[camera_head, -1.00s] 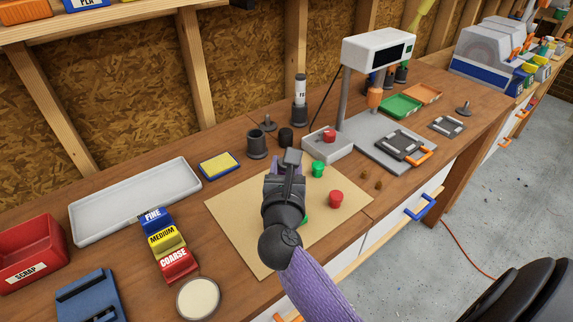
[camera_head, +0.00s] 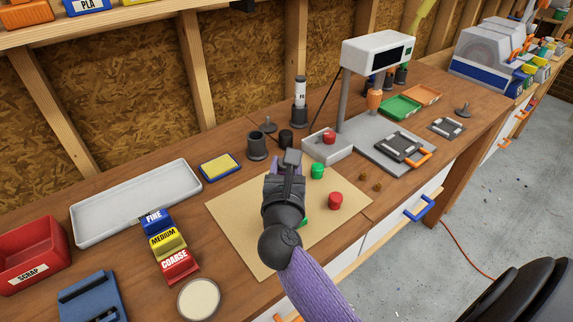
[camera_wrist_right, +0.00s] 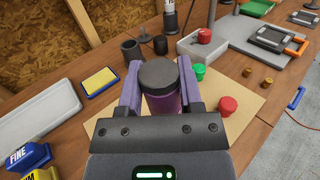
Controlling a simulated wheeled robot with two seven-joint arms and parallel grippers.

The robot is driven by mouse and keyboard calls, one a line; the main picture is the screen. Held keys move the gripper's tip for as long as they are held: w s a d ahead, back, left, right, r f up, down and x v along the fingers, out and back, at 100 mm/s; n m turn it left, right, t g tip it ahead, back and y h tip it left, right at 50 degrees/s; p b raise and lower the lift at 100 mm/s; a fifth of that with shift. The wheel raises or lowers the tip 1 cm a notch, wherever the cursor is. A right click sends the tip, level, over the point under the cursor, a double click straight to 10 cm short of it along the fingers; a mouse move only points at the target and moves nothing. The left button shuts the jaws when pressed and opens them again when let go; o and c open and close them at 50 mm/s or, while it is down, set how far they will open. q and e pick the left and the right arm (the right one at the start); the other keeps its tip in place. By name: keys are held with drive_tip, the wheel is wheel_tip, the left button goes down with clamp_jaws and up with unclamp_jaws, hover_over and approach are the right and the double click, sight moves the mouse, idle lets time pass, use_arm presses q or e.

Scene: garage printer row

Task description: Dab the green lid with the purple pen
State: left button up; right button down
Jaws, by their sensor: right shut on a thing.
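My right gripper (camera_head: 288,172) is over the tan mat (camera_head: 235,208). In the right wrist view its purple fingers (camera_wrist_right: 160,92) are shut on the purple pen (camera_wrist_right: 165,104), a thick purple cylinder with a dark grey top, held upright. The pen's lower end is hidden by the gripper. A small green lid-like piece (camera_head: 317,171) sits on the mat just right of the gripper; it also shows in the wrist view (camera_wrist_right: 199,72). Another green bit (camera_head: 305,220) shows beside my wrist, mostly hidden. My left gripper is out of view.
A red piece (camera_head: 335,200) is on the mat, and another (camera_head: 329,137) sits on a light grey box (camera_head: 325,150). Dark cups (camera_head: 257,146) and a yellow-blue sponge (camera_head: 220,166) stand behind. Sanding blocks (camera_head: 165,240) are left; a grey stand (camera_head: 375,140) is right.

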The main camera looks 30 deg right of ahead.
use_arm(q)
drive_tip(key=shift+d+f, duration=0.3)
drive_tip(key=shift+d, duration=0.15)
use_arm(e)
drive_tip(key=shift+f, duration=0.4)
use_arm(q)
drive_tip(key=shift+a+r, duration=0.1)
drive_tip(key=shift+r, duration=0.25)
use_arm(e)
drive_tip(key=shift+r, duration=0.35)
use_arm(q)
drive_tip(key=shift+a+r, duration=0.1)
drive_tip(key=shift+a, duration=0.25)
use_arm(e)
drive_tip(key=shift+r, duration=0.1)
wheel_tip(320, 180, up, 5)
drive_tip(key=p, duration=0.5)
drive_tip(key=shift+r+p, duration=0.1)
drive_tip(key=shift+p, duration=0.2)
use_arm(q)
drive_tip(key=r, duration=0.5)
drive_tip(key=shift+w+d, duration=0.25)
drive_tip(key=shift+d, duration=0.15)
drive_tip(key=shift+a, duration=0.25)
